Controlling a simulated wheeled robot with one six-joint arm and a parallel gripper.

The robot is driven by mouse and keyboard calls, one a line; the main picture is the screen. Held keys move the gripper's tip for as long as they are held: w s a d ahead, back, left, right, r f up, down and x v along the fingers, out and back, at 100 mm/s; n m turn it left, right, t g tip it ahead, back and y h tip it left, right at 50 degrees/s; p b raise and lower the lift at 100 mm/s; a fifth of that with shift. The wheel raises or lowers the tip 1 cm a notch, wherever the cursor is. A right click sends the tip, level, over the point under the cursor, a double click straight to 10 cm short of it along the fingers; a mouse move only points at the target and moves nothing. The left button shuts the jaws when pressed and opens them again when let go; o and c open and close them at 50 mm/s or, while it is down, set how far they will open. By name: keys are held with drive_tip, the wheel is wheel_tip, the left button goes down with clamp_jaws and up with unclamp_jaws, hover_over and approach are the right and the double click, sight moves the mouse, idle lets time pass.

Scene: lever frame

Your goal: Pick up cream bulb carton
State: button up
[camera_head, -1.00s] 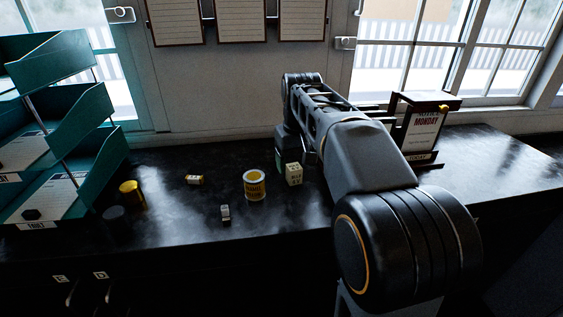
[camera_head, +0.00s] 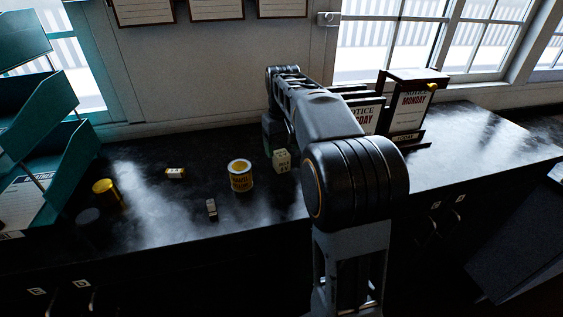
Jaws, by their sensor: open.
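The cream bulb carton (camera_head: 282,161) is a small cream box with dark marks on its front. It stands upright on the dark counter, left of my arm's thick joint. My gripper (camera_head: 271,146) hangs down from the arm's far end, just behind and to the left of the carton. It is open, small and dark in the picture, and partly hidden by the carton and arm. I cannot tell whether it touches the carton.
A yellow-and-white tin (camera_head: 240,176) stands left of the carton. Two small items (camera_head: 212,209) (camera_head: 175,173), a yellow cup (camera_head: 105,191) and a dark cylinder (camera_head: 89,226) lie further left. Teal trays (camera_head: 60,155) stand at far left, a notice stand (camera_head: 411,110) at right.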

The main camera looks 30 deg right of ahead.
sight(282, 154)
drive_tip(key=shift+a+f, duration=0.1)
drive_tip(key=shift+f, duration=2.55)
drive_tip(key=c, duration=1)
drive_tip(key=shift+r, duration=0.1)
